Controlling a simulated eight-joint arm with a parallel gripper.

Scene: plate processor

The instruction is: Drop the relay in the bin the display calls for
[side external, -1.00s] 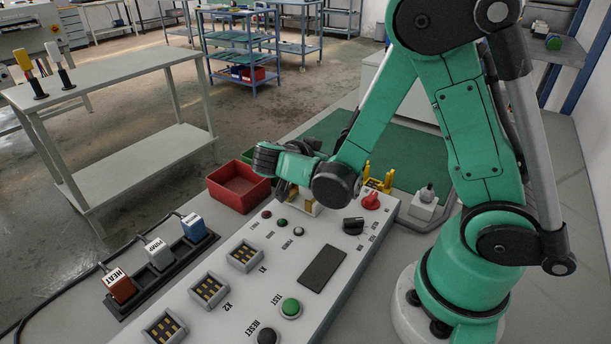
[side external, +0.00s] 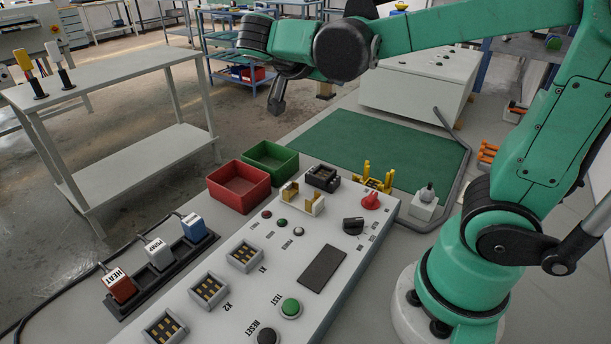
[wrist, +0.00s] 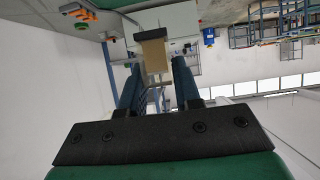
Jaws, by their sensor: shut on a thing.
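My gripper (side external: 277,98) is raised high above the bench, over the far side of the bins. In the wrist view, my gripper (wrist: 157,75) is shut on a tan block, the relay (wrist: 152,52), held between its fingertips. The red bin (side external: 247,201) and the green bin (side external: 286,171) stand side by side at the panel's far left edge. The inside of the green bin is partly hidden. The display (side external: 322,268) on the panel looks dark, with no readable text from here.
The white panel (side external: 225,328) carries lamps, buttons, a black socket (side external: 323,177) and a holder with tan sides (side external: 303,198). Yellow prongs (side external: 374,177) and a red knob (side external: 370,202) stand near its far end. The green mat (side external: 385,145) beyond is clear.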

